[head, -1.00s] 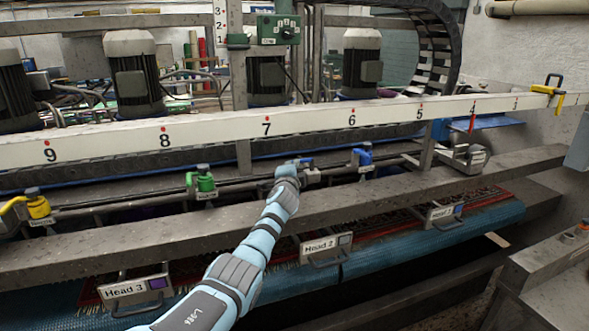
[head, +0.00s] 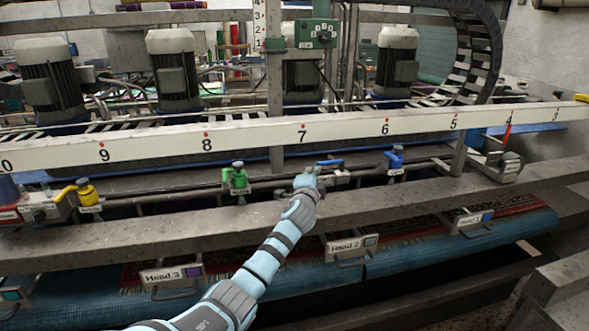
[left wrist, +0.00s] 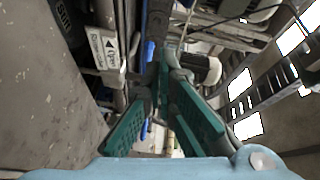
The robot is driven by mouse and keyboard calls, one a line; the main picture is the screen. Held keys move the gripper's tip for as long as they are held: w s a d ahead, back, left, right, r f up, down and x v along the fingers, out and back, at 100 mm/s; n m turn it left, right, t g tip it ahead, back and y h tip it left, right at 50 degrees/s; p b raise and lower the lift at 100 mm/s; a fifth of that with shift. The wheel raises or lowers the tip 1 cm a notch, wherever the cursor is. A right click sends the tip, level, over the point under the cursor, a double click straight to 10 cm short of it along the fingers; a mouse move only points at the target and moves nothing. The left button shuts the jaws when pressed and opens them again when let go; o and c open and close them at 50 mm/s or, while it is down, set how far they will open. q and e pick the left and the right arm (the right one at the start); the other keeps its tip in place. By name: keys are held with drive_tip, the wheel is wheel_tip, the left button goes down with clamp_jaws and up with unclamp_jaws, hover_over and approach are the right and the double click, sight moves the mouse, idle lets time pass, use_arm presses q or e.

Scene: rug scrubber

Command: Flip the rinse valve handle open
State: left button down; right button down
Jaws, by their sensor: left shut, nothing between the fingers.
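A valve with a blue handle (head: 330,162) sits on the pipe behind the front beam, just beyond and right of my left gripper's tip. The handle lies roughly along the pipe. I take it for the rinse valve; its label is not readable in the head view. My left gripper (head: 308,174) is shut and empty, close to this valve; I cannot tell whether it touches. In the left wrist view the teal fingers (left wrist: 160,125) point toward a blue bar (left wrist: 151,50), with a white label plate (left wrist: 103,48) to the left. My right gripper is not in view.
Other valves stand along the same pipe: yellow (head: 86,190), green (head: 236,178) and blue (head: 394,160). The grey beam (head: 160,225) runs in front of them. Motors (head: 172,70) stand farther back.

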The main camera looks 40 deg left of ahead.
use_arm(q)
drive_tip(key=s, duration=0.1)
drive_tip(key=s+a, duration=0.2)
drive_tip(key=s, duration=0.1)
drive_tip(key=shift+f, duration=0.2)
drive_tip(key=shift+s, duration=0.2)
drive_tip(key=shift+d+r, duration=0.1)
